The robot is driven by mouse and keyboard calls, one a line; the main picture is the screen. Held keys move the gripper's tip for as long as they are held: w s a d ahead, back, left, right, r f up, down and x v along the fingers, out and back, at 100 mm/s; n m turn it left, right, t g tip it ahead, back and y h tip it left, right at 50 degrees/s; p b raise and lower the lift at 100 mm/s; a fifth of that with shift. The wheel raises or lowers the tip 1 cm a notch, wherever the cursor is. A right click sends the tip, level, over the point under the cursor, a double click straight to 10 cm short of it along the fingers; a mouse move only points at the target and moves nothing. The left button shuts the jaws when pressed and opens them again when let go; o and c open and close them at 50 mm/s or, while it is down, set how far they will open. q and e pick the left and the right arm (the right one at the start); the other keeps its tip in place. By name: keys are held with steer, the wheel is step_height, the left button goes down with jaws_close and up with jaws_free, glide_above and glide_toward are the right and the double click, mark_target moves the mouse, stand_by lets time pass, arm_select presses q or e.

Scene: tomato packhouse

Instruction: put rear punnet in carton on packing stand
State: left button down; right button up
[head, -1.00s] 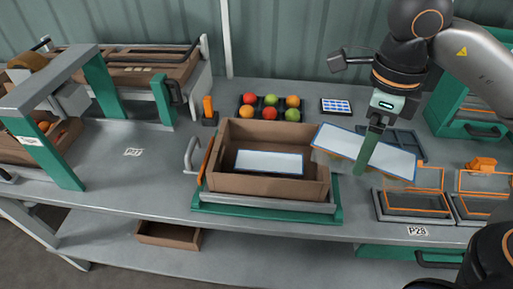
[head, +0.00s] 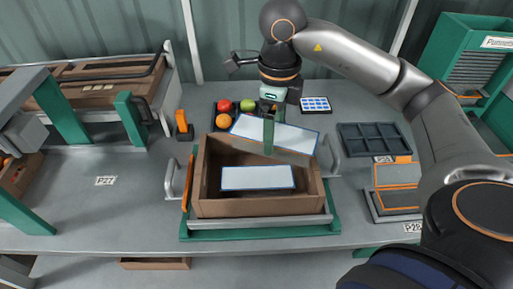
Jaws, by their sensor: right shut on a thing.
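The brown carton (head: 262,208) sits on the packing stand (head: 205,235), which has a green base and grey side handles. One punnet with a pale, blue-edged top (head: 257,178) lies inside the carton, toward the front. My right gripper (head: 268,138) is shut on another punnet (head: 297,138) with the same pale top. It holds this punnet over the rear part of the carton, slightly tilted, hiding part of the carton's back wall. Whether the held punnet touches the carton is unclear. My left gripper is not in view.
A dark tray of tomatoes (head: 223,123) stands behind the carton, near an orange-handled tool (head: 182,122). An empty dark compartment tray (head: 375,140) and orange-rimmed punnets (head: 396,199) lie to the right. The grey bench (head: 125,205) is clear at left.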

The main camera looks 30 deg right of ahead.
steer(key=w+f, duration=0.1)
steer(key=w+a+f, duration=0.1)
steer(key=f, duration=0.1)
steer(key=w+f, duration=0.1)
steer(key=shift+w+a+f, duration=0.2)
steer(key=shift+a+f, duration=0.15)
steer(key=shift+f, duration=0.05)
step_height(320, 180, down, 3)
steer(key=shift+w+f+p, duration=0.1)
steer(key=shift+f+p, duration=0.1)
steer(key=shift+p, duration=0.25)
steer(key=shift+f+b, duration=0.5)
steer(key=shift+b, duration=0.05)
steer(key=o, duration=1.1)
steer(key=shift+c, duration=0.2)
